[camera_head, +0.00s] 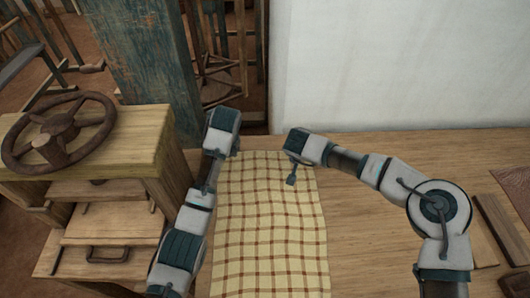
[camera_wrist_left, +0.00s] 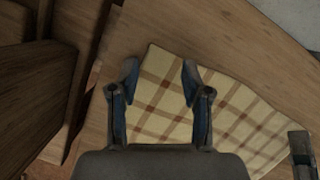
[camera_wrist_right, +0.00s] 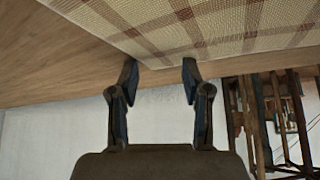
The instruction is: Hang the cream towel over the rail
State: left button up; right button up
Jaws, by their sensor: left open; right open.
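The cream towel (camera_head: 268,225), with a brown check, lies spread flat on the wooden tabletop. My left gripper (camera_wrist_left: 160,72) is open over the towel's far left corner. In the left wrist view, the towel (camera_wrist_left: 172,98) shows between and beyond the fingers, and nothing is gripped. My right gripper (camera_head: 291,180) is open near the towel's far right corner. In the right wrist view, the towel's edge (camera_wrist_right: 190,28) passes just beyond its open fingertips (camera_wrist_right: 160,68). Whether either gripper touches the cloth is unclear. I cannot make out the rail for certain in any view.
A wooden cabinet (camera_head: 110,245) with a dark handwheel (camera_head: 62,132) on top stands at the left. A worn blue-green post (camera_head: 145,60) rises behind it. A white wall (camera_head: 400,65) backs the table. Dark boards (camera_head: 502,228) lie at the right. The tabletop (camera_head: 355,235) right of the towel is clear.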

pick_arm(q)
jog(key=shift+f, duration=0.2)
pick_arm(e)
jog(key=shift+f, duration=0.15)
pick_arm(q)
jog(key=shift+s+f, duration=0.1)
grip_shut()
pick_arm(e)
jog(key=shift+s, duration=0.1)
grip_shut()
jog(key=shift+d+f, duration=0.1)
pick_arm(q)
jog(key=shift+f, duration=0.2)
pick_arm(e)
jog(key=shift+f, duration=0.15)
dwell(0.4)
